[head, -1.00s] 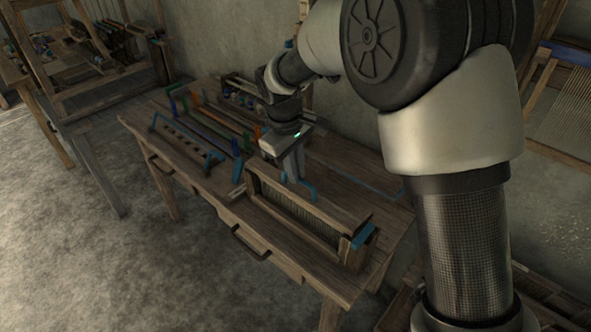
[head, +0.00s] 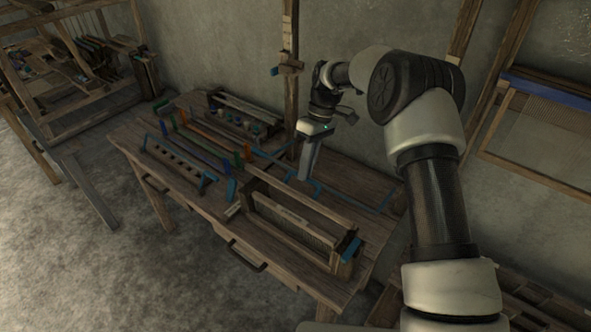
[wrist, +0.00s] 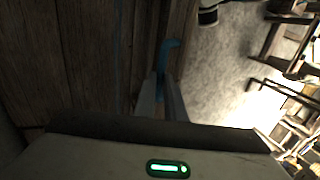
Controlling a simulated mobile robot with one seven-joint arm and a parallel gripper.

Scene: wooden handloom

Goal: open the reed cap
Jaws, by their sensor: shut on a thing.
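The wooden reed frame (head: 290,237) stands on the workbench, with blue end pieces. Its reed cap (head: 312,207), a long wooden bar, is swung back toward the wall, and a dark gap shows between it and the front bar. A blue handle (head: 317,187) sticks out behind the cap. My gripper (head: 306,177) is behind the cap, shut on the handle. In the wrist view the blue handle (wrist: 168,56) rises between the two fingers (wrist: 160,100), its bent tip showing. The handle's joint to the cap is hard to make out.
The workbench (head: 215,208) holds coloured bars and a rack (head: 180,158) to the left. A wooden post (head: 290,60) rises behind the bench. A loom frame (head: 75,70) stands at the back left, and a wall closes off the rear.

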